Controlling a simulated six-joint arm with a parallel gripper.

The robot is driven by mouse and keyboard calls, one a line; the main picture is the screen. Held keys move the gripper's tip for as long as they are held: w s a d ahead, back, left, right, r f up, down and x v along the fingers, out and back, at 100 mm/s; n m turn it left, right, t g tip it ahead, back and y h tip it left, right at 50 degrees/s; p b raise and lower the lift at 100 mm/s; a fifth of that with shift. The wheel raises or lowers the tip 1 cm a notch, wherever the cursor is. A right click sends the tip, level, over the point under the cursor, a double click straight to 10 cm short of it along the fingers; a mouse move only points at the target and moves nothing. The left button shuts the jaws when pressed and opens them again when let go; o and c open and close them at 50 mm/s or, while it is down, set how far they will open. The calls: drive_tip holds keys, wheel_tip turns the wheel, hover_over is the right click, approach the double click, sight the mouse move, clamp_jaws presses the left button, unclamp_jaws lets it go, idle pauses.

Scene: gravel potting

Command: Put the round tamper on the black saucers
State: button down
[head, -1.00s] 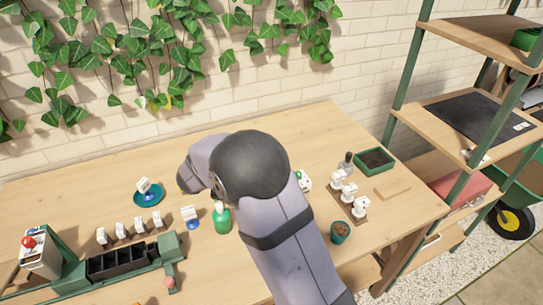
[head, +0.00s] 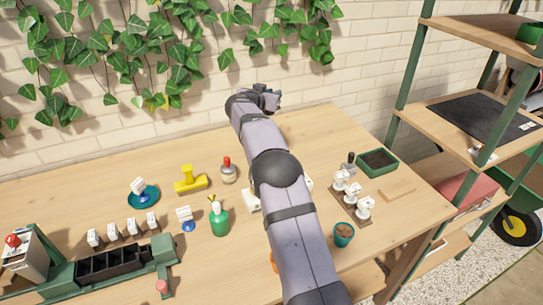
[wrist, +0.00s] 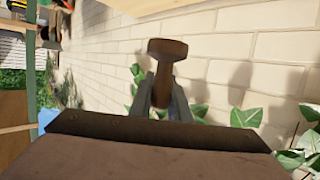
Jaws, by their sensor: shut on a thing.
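In the wrist view my gripper (wrist: 162,102) is shut on a brown wooden thing (wrist: 167,50) with a wide flat head and a narrower stem, which looks like the round tamper. Its head points away from the fingers, with the brick wall behind it. In the head view my gripper (head: 268,97) is raised in front of the wall above the back of the table. The held tamper cannot be told apart there. I cannot make out black saucers in either view; my arm hides part of the table.
The wooden table holds a teal saucer (head: 155,202), a yellow tool (head: 189,182), a red-topped jar (head: 229,173) and a green spray bottle (head: 219,220). A green tray (head: 377,162) stands at right. A shelf unit (head: 393,147) rises beyond it. The back left of the table is clear.

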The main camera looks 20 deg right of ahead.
wheel_tip(320, 180, down, 11)
drive_tip(key=shift+f+b, duration=0.15)
drive_tip(key=shift+b, duration=0.25)
drive_tip(key=shift+f, duration=0.1)
drive_tip(key=shift+f, duration=1.75)
drive_tip(key=shift+f, duration=0.15)
drive_tip(key=c, duration=1.7)
unclamp_jaws()
drive_tip(key=shift+a, duration=0.1)
drive_tip(key=shift+o, duration=0.2)
